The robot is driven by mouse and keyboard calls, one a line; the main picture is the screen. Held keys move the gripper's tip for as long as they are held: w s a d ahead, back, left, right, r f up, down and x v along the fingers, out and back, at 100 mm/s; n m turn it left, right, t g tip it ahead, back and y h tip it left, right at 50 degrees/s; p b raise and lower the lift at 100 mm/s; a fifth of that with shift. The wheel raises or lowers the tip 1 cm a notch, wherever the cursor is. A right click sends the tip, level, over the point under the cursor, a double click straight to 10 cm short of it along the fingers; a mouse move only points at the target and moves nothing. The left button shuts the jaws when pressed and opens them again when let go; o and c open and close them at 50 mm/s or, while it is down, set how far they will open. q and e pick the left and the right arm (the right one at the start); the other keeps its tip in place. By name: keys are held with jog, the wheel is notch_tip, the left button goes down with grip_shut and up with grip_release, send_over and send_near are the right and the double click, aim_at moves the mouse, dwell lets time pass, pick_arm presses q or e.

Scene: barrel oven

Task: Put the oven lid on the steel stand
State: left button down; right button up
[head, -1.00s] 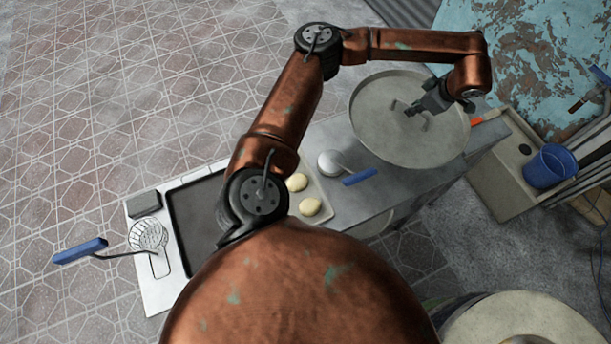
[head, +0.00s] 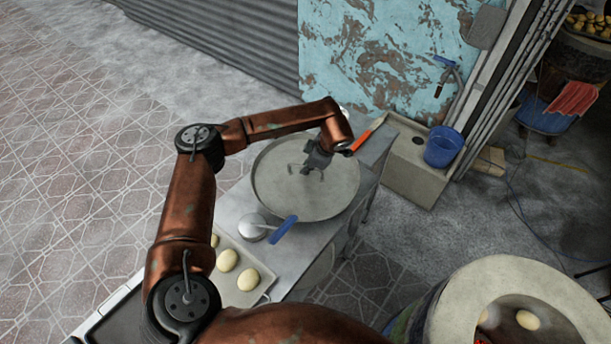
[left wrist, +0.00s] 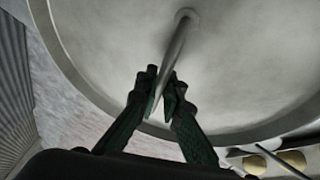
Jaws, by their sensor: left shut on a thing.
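The oven lid (head: 280,198) is a large round grey disc with a low rim and a bar handle. It lies over the far part of the steel stand (head: 232,207) in the head view, roughly level. I cannot tell whether it touches the top or hangs just above it. My left gripper (head: 313,171) is shut on the lid's handle. In the left wrist view the fingers (left wrist: 162,90) close around the curved handle bar (left wrist: 177,45). The barrel oven (head: 480,300) stands open at bottom right, with pale dough inside. My right gripper is not in view.
A round tool with a blue handle (head: 284,229) lies close to the lid's near edge. A tray (head: 252,297) with dough balls is nearer. An orange-handled tool (head: 369,132) lies beyond the lid. A basin (head: 405,165) with a blue bucket (head: 443,147) stands right of the stand.

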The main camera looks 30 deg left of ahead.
pick_arm(q)
jog(key=shift+f, duration=1.95)
jog(key=c, duration=2.1)
grip_release()
jog(key=shift+f, duration=0.1)
jog(key=v, duration=1.2)
jog(key=shift+p, duration=0.4)
